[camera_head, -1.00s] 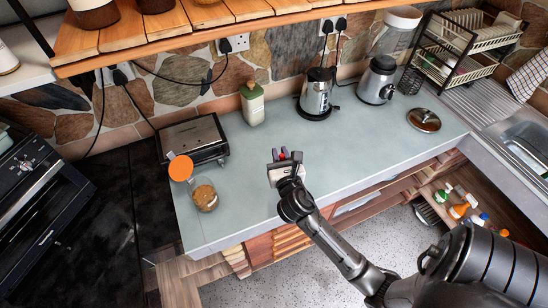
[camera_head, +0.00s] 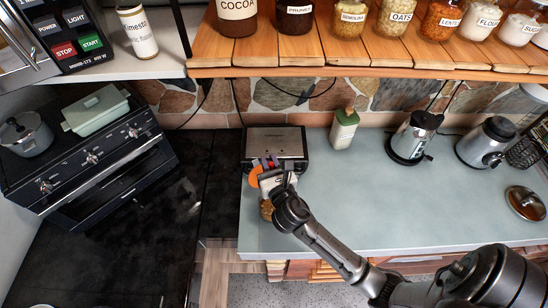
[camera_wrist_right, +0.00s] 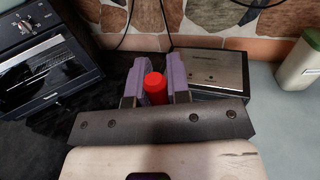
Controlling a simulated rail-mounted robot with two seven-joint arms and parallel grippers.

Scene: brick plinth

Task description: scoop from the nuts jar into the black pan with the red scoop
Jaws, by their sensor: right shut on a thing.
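My right gripper (camera_head: 270,164) is over the left end of the counter, in front of the silver toaster. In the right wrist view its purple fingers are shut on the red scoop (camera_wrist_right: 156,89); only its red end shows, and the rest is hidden. A glass jar with brown contents (camera_head: 266,210), probably the nuts jar, stands on the counter just below the gripper in the head view, mostly hidden by it. An orange disc (camera_head: 254,176), perhaps its lid, shows beside the gripper. I cannot make out a black pan. My left gripper is not in view.
The toaster (camera_head: 290,143) and a green-lidded canister (camera_head: 343,130) stand at the back of the counter (camera_head: 400,215). Left is a stove with a grey pot (camera_head: 27,136) and a pale green dish (camera_head: 95,112). A wooden shelf (camera_head: 350,58) with jars overhangs the back.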

